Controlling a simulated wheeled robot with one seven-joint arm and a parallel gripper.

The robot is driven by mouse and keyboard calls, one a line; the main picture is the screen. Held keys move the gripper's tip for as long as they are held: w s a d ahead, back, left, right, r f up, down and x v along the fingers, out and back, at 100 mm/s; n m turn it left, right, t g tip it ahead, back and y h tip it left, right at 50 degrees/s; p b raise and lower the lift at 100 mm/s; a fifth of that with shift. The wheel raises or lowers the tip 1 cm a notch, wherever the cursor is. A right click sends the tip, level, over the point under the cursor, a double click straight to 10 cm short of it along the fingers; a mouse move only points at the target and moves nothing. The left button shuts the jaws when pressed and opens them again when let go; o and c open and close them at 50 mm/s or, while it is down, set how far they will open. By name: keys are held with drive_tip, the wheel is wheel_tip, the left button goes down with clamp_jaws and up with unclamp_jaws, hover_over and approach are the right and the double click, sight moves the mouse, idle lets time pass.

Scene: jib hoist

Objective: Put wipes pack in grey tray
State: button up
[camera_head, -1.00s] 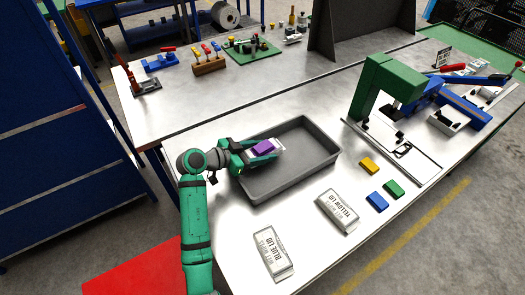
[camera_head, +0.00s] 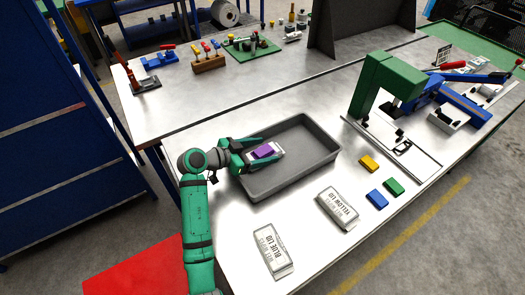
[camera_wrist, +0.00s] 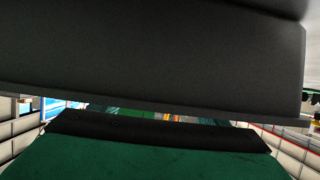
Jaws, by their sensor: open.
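A wipes pack (camera_head: 277,150) with a purple lid and a pale body lies inside the grey tray (camera_head: 318,164), toward its left end. My gripper (camera_head: 258,153) is open, its green fingers spread on either side of the pack. The pack appears to rest on the tray floor, though its underside is hidden. In the wrist view, a green finger with a black edge fills the bottom and a large dark surface covers the top. The pack cannot be made out there.
Yellow (camera_head: 369,163), blue (camera_head: 377,199) and green (camera_head: 394,186) blocks lie to the right. A green hoist (camera_head: 375,88) stands behind them. The tray's right half is empty.

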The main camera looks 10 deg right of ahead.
drive_tip(key=r+v, duration=0.1)
drive_tip(key=v, duration=1.1)
drive_tip(key=shift+s, duration=0.1)
